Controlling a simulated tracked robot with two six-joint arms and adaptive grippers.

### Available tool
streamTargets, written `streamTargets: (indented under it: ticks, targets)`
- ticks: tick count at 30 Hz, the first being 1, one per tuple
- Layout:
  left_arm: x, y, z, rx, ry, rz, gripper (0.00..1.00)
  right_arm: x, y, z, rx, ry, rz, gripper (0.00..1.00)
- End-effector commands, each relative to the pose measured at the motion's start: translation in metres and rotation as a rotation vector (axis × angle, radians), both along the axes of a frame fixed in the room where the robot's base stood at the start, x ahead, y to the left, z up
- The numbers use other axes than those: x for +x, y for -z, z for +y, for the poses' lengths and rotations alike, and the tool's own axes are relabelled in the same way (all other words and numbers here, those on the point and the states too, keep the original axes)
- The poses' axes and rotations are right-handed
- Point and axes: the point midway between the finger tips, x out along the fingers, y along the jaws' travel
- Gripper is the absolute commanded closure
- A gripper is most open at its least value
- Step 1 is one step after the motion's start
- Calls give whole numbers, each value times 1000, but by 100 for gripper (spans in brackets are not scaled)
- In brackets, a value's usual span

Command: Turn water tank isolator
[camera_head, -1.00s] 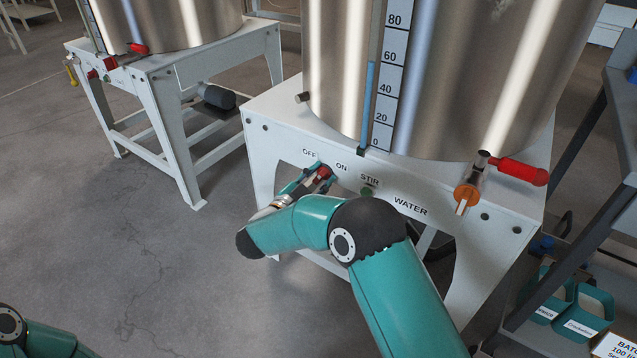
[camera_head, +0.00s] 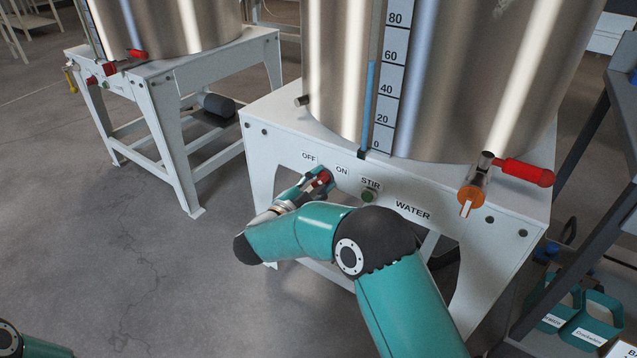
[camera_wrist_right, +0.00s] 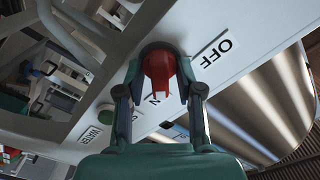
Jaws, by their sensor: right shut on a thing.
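The isolator is a red knob (camera_head: 324,176) on the white tank stand's front panel, between and below the OFF and ON labels. It also shows in the right wrist view (camera_wrist_right: 159,80) as a red handle on a dark round base. My right gripper (camera_head: 318,182) is at the panel, its fingers on either side of the knob, shut on it. In the right wrist view the fingers (camera_wrist_right: 160,88) flank the red handle. The fingers partly hide the knob in the head view. My left gripper is out of view; only a bit of my left arm shows at the lower left.
The steel tank (camera_head: 430,80) with a level scale stands on the white stand (camera_head: 270,112). A green STIR button (camera_head: 369,196) is right of the knob. A red-handled valve (camera_head: 525,172) sticks out at the right. Open floor (camera_head: 120,270) lies left.

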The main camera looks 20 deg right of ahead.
Motion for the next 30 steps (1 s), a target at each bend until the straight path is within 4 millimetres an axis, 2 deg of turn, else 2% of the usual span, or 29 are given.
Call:
streamTargets:
  ticks: [1,2,14,20,30]
  targets:
    - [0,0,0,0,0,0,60,-2,6,1,1,1,14,99]
    - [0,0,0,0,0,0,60,-2,6,1,1,1,14,59]
    - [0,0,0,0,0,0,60,-5,3,5,1,1,8,58]
    - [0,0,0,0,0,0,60,-22,3,28,0,-1,7,58]
    - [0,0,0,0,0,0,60,-62,4,79,-1,-2,9,58]
